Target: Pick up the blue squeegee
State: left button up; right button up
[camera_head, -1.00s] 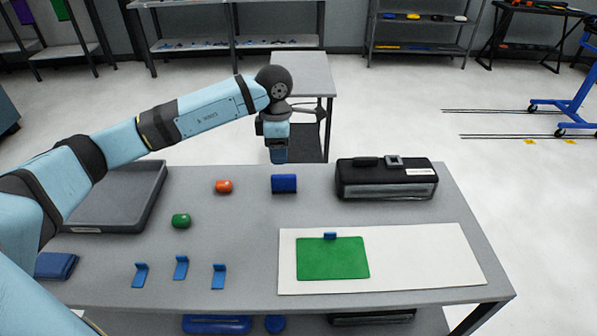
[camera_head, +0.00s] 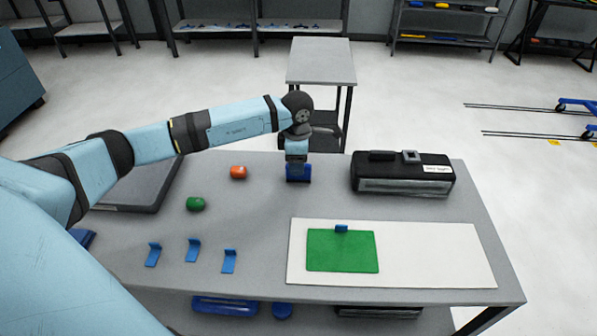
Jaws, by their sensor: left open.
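The dark blue block (camera_head: 304,178), which looks like the blue squeegee, lies near the back edge of the grey table (camera_head: 240,250). My left gripper (camera_head: 297,170) points down right over it and hides its upper middle part. The jaws are open, and I cannot tell whether the fingers touch the block. My right gripper is out of view.
A black case (camera_head: 403,174) stands just right of the block. An orange item (camera_head: 238,172) and a green item (camera_head: 195,204) lie left. Several small blue angled pieces (camera_head: 193,250) lie in front. A green sheet (camera_head: 342,252) lies on a white board (camera_head: 440,255).

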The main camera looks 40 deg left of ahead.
aim_at(297, 178)
pick_arm(q)
notch_tip(297, 178, down, 4)
jog(key=shift+r, duration=0.15)
grip_shut()
jog(key=shift+r, duration=0.15)
notch_tip(297, 178, up, 20)
jog(key=b, duration=0.1)
dwell(0.4)
